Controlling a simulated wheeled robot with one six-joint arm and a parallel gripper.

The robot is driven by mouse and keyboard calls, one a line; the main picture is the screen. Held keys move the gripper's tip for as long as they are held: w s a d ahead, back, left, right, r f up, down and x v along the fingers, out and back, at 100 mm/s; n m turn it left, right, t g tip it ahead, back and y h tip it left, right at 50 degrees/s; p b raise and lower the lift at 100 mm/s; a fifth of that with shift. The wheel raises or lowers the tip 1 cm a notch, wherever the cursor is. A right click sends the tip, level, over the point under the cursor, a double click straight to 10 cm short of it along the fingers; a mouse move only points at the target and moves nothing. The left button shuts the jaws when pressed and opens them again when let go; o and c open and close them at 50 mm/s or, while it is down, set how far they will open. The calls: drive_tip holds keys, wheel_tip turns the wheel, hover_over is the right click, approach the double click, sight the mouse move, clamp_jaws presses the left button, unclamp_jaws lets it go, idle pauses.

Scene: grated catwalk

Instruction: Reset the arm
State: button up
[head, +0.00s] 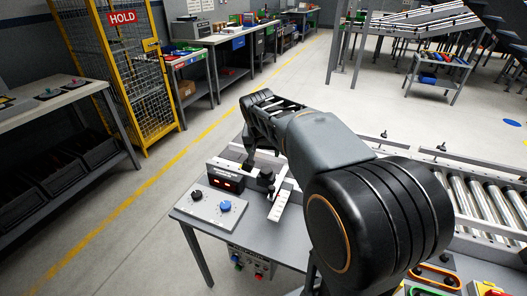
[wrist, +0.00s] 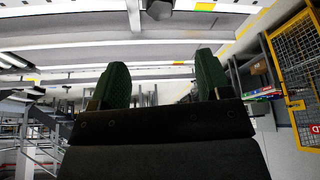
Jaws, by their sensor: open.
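My arm rises from the lower right of the head view and reaches over the grey workbench (head: 190,212) toward the back. Its far end is high, around the bench's far edge, and the fingers cannot be made out clearly there. In the wrist view my gripper (wrist: 162,78) has two green-padded fingers standing well apart. Nothing is between them, so it is open and empty. The fingers point out into the room, with no object close in front of them.
The bench carries a display box (head: 226,177) with red digits and a plate with a blue knob (head: 226,206). A roller conveyor (head: 490,205) runs along the right. A yellow cage (head: 125,75) with a HOLD sign stands at the back left. Open floor lies between.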

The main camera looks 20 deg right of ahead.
idle(0.5)
drive_tip(key=s+a+r+n+y+p, duration=0.1)
drive_tip(key=s+a+n+p, duration=0.2)
drive_tip(key=s, duration=0.5)
drive_tip(key=s+a+r+n+y+p, duration=0.1)
drive_tip(key=s+a+n+p, duration=0.2)
drive_tip(key=s+a+p, duration=0.2)
drive_tip(key=s, duration=0.3)
drive_tip(key=shift+s+n+y+p, duration=0.3)
drive_tip(key=shift+s+n, duration=0.1)
idle(0.7)
